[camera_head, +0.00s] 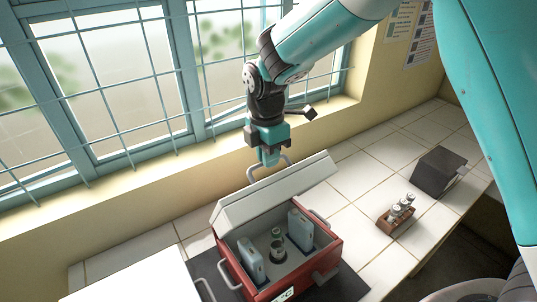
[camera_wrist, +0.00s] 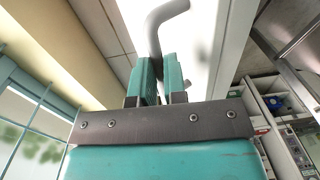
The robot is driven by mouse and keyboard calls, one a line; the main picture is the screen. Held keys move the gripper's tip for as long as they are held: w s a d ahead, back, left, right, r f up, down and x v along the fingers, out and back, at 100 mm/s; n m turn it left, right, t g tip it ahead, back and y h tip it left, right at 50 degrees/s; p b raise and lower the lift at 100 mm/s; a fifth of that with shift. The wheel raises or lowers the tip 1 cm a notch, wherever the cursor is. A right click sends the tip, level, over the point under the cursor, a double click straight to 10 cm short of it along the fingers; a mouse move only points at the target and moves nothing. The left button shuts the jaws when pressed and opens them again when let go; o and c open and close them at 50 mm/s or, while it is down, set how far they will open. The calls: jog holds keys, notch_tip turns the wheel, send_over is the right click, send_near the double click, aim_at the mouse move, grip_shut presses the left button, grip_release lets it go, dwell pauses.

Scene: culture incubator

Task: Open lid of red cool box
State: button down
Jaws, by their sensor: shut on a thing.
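The red cool box (camera_head: 328,262) stands on the tiled counter in the head view. Its white lid (camera_head: 262,197) is raised and tilted up at the back, so the inside shows. Inside are two pale blue packs (camera_head: 252,260) and small bottles (camera_head: 277,246). My gripper (camera_head: 271,160) is above the lid's upper edge, shut on the grey lid handle (camera_head: 283,163). In the wrist view the teal fingers (camera_wrist: 158,82) close around the bent grey handle (camera_wrist: 160,22), with the white lid (camera_wrist: 205,40) right beside it.
A small brown rack with vials (camera_head: 398,212) and a dark grey box (camera_head: 438,172) stand on the counter to the right. The barred window (camera_head: 120,90) is close behind my gripper. A white surface (camera_head: 135,280) lies at the front left. Bare tiles (camera_head: 355,185) lie between box and rack.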

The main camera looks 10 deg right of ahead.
jog(key=shift+f, duration=0.15)
jog(key=c, duration=1.2)
grip_release()
jog(key=shift+a, duration=0.1)
jog(key=shift+o, duration=0.2)
notch_tip(320, 180, up, 18)
jog(key=b, duration=0.5)
jog(key=shift+w+f, duration=0.25)
jog(key=shift+w, duration=0.15)
jog(key=shift+a, duration=0.1)
jog(key=shift+c, duration=0.2)
